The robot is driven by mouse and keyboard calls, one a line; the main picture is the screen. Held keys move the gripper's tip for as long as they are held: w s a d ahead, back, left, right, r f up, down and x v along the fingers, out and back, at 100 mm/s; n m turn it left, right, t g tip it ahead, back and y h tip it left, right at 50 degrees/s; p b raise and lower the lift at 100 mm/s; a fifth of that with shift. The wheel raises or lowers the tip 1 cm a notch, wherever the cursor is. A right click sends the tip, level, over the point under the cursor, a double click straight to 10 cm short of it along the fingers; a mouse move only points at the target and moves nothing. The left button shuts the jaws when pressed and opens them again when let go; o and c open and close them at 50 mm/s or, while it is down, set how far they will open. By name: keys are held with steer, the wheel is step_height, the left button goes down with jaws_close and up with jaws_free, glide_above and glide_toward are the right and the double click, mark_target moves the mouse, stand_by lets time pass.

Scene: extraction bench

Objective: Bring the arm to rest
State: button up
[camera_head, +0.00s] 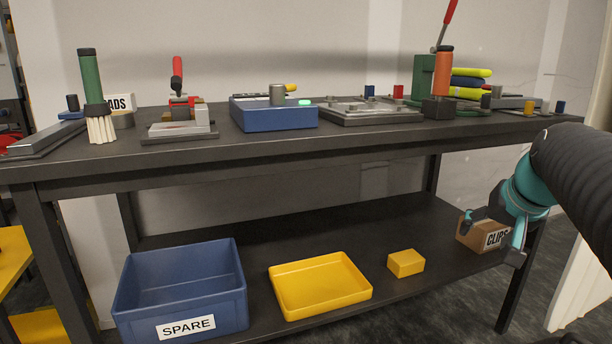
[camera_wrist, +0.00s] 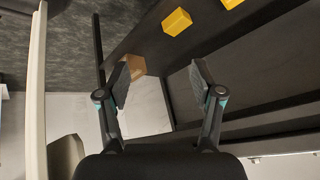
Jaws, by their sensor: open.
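My gripper (camera_head: 492,236) hangs at the right of the head view, in front of the bench's right end. In the wrist view my gripper (camera_wrist: 160,84) shows two dark fingers spread apart with nothing between them. Behind it, on the lower shelf, stands a brown box labelled CLIPS (camera_head: 474,234), partly covered by the gripper in the head view. The box also shows beyond the left finger in the wrist view (camera_wrist: 136,66). My arm enters from the right edge.
The bench (camera_head: 300,153) carries a blue device (camera_head: 272,117), a clamp (camera_head: 180,127), a green-handled brush (camera_head: 92,80) and an orange-handled tool (camera_head: 443,72). The lower shelf (camera_head: 390,222) holds a blue SPARE bin (camera_head: 180,295), a yellow tray (camera_head: 318,305) and a yellow block (camera_head: 405,262). A bench leg (camera_head: 515,285) stands near my gripper.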

steer(key=s+a+f+n, duration=0.2)
steer(key=s+a+f, duration=0.4)
steer(key=s+a, duration=0.2)
steer(key=s+a+f+n+g+p, duration=0.1)
steer(key=s+a+f+n, duration=0.2)
steer(key=s+a+f, duration=0.4)
steer(key=s+a, duration=0.1)
steer(key=s, duration=0.2)
steer(key=shift+a+y, duration=0.25)
steer(key=shift+y, duration=0.05)
